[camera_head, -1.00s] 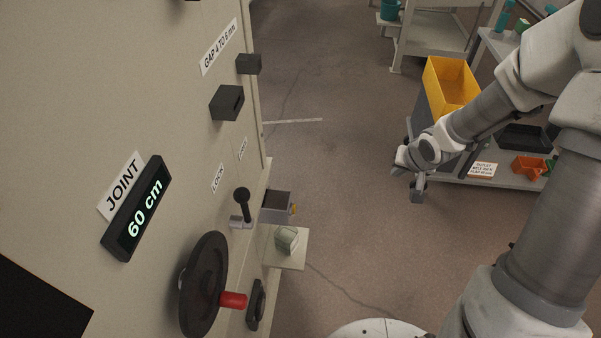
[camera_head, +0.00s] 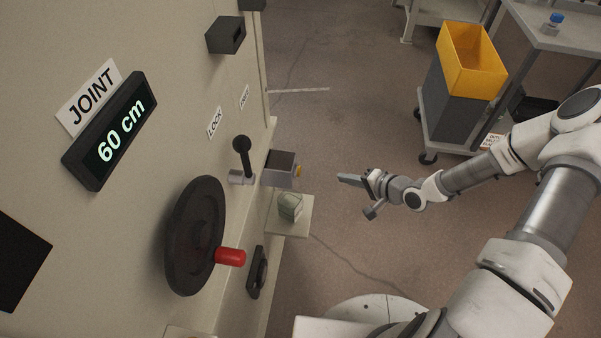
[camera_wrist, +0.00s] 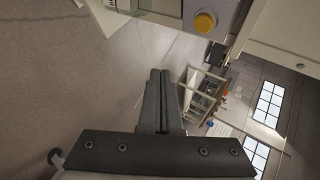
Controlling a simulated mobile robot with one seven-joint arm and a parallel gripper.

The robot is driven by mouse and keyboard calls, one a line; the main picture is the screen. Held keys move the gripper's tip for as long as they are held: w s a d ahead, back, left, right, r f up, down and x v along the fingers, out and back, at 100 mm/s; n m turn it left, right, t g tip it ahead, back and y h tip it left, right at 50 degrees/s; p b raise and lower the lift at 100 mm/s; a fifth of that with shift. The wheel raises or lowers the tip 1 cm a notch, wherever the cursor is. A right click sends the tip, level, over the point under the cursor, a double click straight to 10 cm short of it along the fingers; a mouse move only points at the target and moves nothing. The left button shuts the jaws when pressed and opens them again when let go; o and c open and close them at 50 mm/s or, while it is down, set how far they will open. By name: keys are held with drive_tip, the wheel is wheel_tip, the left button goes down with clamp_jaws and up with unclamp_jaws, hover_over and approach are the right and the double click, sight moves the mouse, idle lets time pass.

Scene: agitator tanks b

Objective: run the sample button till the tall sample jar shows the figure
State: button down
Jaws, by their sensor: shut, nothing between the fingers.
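The yellow sample button (camera_head: 298,171) sits on the end of a small grey box on the panel's right edge. In the wrist view the button (camera_wrist: 205,22) is at the top, face on. A greenish, see-through jar (camera_head: 290,207) stands on a small ledge below the box; I cannot read a figure or level on it. My gripper (camera_head: 342,179) is shut and empty, to the right of the button with a gap between them. In the wrist view its closed fingers (camera_wrist: 160,78) are below the button in the picture.
The panel carries a JOINT display (camera_head: 120,135) reading 60 cm, a black lever (camera_head: 243,155) and a dark handwheel (camera_head: 196,235) with a red handle. A cart with a yellow-topped bin (camera_head: 466,65) stands at the upper right. Open floor lies between.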

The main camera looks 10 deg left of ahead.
sight(298, 171)
drive_tip(key=shift+a, duration=0.1)
drive_tip(key=a+b, duration=0.4)
drive_tip(key=a, duration=0.4)
drive_tip(key=shift+w+a, duration=0.15)
drive_tip(key=shift+a, duration=0.15)
drive_tip(key=shift+a, duration=0.1)
idle(1.9)
drive_tip(key=shift+a, duration=0.3)
drive_tip(key=shift+a, duration=0.5)
idle(1.2)
drive_tip(key=shift+d, duration=0.9)
drive_tip(key=shift+p, duration=0.3)
